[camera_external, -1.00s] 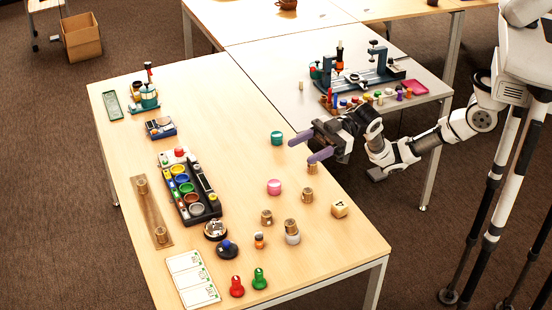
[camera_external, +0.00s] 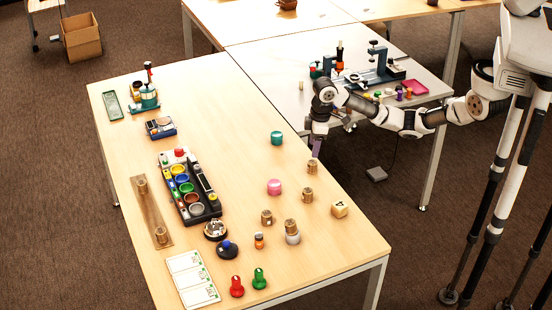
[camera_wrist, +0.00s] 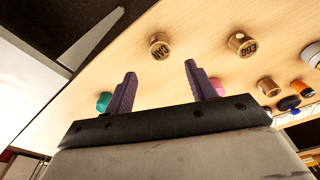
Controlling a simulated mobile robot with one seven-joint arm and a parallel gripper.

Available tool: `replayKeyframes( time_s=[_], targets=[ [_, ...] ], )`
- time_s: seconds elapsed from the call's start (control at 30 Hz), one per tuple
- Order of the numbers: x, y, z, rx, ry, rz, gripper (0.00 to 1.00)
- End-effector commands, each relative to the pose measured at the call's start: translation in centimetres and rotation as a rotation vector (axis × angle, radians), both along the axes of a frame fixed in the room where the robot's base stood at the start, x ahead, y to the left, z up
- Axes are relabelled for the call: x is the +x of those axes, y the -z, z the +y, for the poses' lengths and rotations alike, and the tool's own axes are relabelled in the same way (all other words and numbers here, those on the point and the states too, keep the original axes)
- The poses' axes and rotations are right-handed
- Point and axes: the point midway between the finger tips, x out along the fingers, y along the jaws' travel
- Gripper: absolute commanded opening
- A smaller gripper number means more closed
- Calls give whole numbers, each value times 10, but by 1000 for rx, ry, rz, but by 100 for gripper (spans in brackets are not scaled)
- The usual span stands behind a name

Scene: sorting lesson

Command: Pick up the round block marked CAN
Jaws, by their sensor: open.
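The round block marked CAN (camera_wrist: 160,45) is a short brown cylinder standing on the light wooden table (camera_external: 200,110). Its dark letters show in the wrist view, ahead of and between my two purple fingers. In the external view the CAN block (camera_external: 312,167) stands near the table's right edge, just below my fingertips. My gripper (camera_wrist: 160,72) is open and empty. It also shows in the external view (camera_external: 315,148), pointing down over the right edge, close to the block.
A similar round block marked EGG (camera_wrist: 242,44) stands nearby. A teal block (camera_external: 277,138) and a pink block (camera_external: 274,187) stand to the left. A black tray with coloured cups (camera_external: 190,190) lies further left.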

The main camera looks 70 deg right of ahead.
Motion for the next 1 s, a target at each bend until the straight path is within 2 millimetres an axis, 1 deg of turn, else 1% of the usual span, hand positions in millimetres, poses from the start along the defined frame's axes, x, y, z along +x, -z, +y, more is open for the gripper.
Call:
replayKeyframes(
  time_s=[0.03, 0.1, 0.33, 0.43, 0.47, 0.6, 0.7, 0.93, 0.97, 1.0],
  targets=[
    [0, 14, 2, 4, -2, 3, 56],
    [2, 23, 2, 3, 0, 0, 56],
    [3, 36, 2, 0, -1, -1, 56],
    [1, 49, 2, 2, 0, 1, 56],
    [1, 51, 1, 1, 2, 1, 56],
    [1, 72, 2, 0, 0, 0, 56],
    [2, 80, 3, -1, -1, 0, 56],
    [3, 83, 3, 0, -2, -2, 56],
    [3, 83, 3, 0, -2, -2, 55],
    [3, 83, 3, 0, -2, -2, 49]
  ],
)
